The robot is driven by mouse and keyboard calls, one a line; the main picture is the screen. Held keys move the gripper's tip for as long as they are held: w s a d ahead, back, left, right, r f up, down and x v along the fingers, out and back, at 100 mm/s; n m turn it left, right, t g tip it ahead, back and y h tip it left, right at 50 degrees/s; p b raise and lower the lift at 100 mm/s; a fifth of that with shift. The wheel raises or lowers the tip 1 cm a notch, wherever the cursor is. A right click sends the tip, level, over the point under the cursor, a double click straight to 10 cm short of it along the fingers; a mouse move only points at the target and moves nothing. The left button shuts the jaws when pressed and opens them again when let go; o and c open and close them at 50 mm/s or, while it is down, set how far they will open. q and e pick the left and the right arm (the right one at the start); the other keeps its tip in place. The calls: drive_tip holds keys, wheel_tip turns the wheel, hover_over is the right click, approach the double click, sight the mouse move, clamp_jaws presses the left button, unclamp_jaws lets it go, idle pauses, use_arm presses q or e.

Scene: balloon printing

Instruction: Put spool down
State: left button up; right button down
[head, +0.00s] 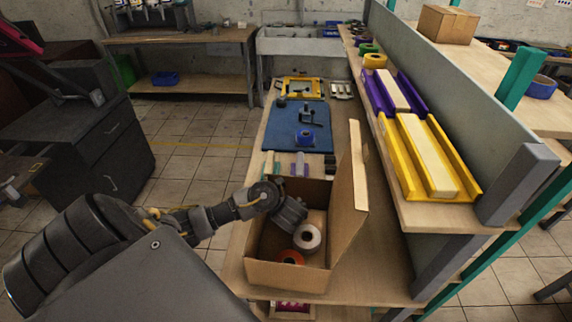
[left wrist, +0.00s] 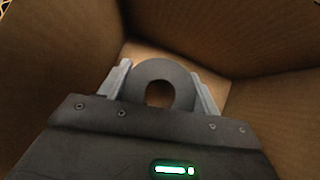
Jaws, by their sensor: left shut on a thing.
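My left gripper (head: 299,224) reaches down into an open cardboard box (head: 285,276) on the table. In the left wrist view its fingers (left wrist: 160,88) are shut on the two sides of a spool (left wrist: 160,72), a ring that looks dark grey there. In the head view a pale spool (head: 307,237) with a dark hole shows at the gripper's tips and appears to be this same one. An orange spool (head: 290,257) lies in the box near its front wall. Whether the held spool touches the box floor cannot be told. My right gripper is not in view.
A tall cardboard flap (head: 352,185) stands up at the box's right side. Yellow (head: 433,168) and purple (head: 380,97) trays sit on the right shelf.

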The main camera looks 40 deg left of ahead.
use_arm(q)
wheel_tip(320, 180, down, 3)
drive_tip(key=shift+s+b, duration=0.1)
drive_tip(key=shift+b, duration=1.15)
drive_tip(key=shift+f, duration=0.4)
drive_tip(key=shift+f+b, duration=0.15)
drive_tip(key=shift+b, duration=0.15)
drive_tip(key=o, duration=1.1)
drive_tip(key=shift+f, duration=0.1)
drive_tip(key=shift+c, duration=0.2)
